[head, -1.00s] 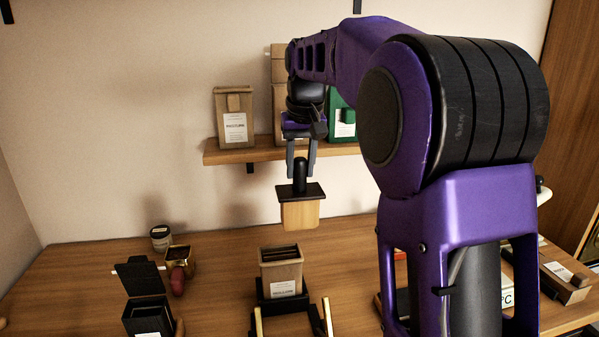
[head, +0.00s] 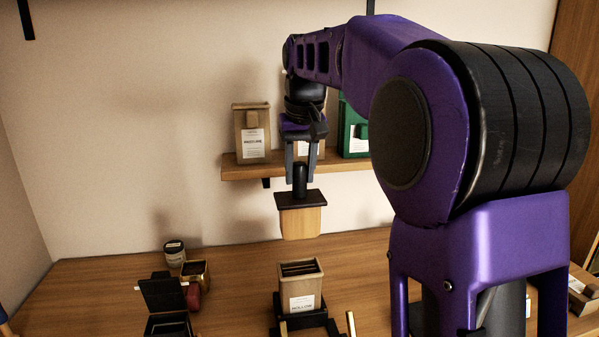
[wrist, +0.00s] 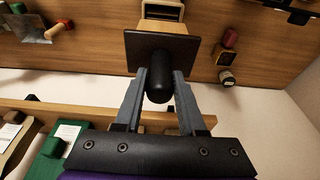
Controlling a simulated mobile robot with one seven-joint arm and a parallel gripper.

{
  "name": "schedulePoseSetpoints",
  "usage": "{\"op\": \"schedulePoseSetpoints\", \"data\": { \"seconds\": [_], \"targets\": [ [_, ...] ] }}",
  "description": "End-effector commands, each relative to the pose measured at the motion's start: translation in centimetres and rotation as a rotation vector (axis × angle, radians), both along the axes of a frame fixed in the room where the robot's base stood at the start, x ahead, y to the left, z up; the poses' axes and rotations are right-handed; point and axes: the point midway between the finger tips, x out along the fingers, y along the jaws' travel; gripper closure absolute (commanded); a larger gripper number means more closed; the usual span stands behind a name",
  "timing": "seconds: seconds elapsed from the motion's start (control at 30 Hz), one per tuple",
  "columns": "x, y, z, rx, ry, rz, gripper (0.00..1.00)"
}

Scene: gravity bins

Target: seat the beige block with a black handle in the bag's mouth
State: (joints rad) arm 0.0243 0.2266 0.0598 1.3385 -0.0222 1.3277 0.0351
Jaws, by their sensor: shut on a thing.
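My gripper (head: 301,163) is shut on the black handle of the beige block (head: 300,224), which hangs upright below it. The block has a dark flat plate between the handle and the beige body. In the wrist view part of the bag's mouth (wrist: 162,10) shows beyond the plate.
A black open-lidded box (head: 166,305), a brass tin (head: 195,270) and a jar (head: 174,253) stand left of the bag. A wall shelf (head: 240,172) behind holds a brown bag (head: 251,132) and a green one (head: 353,130). Brass-tipped posts (head: 351,323) flank the stand.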

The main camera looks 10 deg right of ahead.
Motion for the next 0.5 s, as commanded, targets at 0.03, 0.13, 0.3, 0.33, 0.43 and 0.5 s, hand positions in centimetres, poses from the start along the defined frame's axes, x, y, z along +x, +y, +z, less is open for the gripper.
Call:
{"op": "schedulePoseSetpoints", "data": {
  "seconds": [0.03,0.13,0.3,0.33,0.43,0.5],
  "targets": [
    [0.0,0.0,0.1,0.000,-0.002,0.000,1.00],
    [0.0,0.0,0.1,0.000,-0.002,0.000,1.00],
    [0.0,0.0,-0.3,0.000,-0.002,0.000,1.00],
    [0.0,0.0,-0.5,0.000,-0.002,0.000,1.00],
    [0.0,0.0,-1.1,0.000,-0.002,0.000,1.00],
    [0.0,0.0,-1.7,0.000,-0.003,0.000,1.00]
  ]
}}
